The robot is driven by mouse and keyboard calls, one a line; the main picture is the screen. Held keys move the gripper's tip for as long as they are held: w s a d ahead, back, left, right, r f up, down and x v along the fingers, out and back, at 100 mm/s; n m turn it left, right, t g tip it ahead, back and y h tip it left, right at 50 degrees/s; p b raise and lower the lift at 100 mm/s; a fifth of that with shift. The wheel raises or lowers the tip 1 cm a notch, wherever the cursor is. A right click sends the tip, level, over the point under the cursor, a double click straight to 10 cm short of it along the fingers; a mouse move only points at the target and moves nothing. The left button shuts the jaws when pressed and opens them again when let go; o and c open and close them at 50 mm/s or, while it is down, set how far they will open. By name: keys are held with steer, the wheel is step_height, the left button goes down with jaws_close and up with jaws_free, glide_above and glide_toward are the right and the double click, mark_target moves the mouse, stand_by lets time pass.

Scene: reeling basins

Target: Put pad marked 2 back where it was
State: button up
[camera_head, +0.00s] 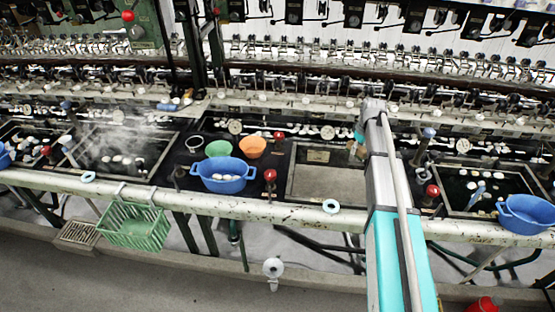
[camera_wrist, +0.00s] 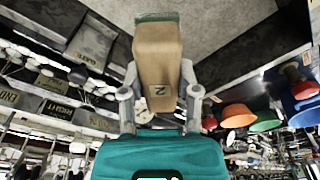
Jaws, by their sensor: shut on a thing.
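My gripper (camera_wrist: 160,92) is shut on a tan block-shaped pad (camera_wrist: 158,50) in the wrist view, with one finger on each side. The pad has a dark mark near the gripper that reads like a 2, and a green layer at its far end.
The grey basin (camera_head: 325,183) has a bare floor. Left of it stand a blue basket (camera_head: 222,185), a green bowl (camera_head: 219,149), an orange bowl (camera_head: 252,148) and a red-topped knob (camera_head: 270,175). Another blue basket (camera_head: 527,222) stands at the right. A green crate (camera_head: 135,226) hangs in front.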

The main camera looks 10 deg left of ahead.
step_height(320, 180, up, 10)
steer(key=p, duration=0.9)
steer(key=shift+r, duration=0.1)
steer(key=shift+a, duration=0.1)
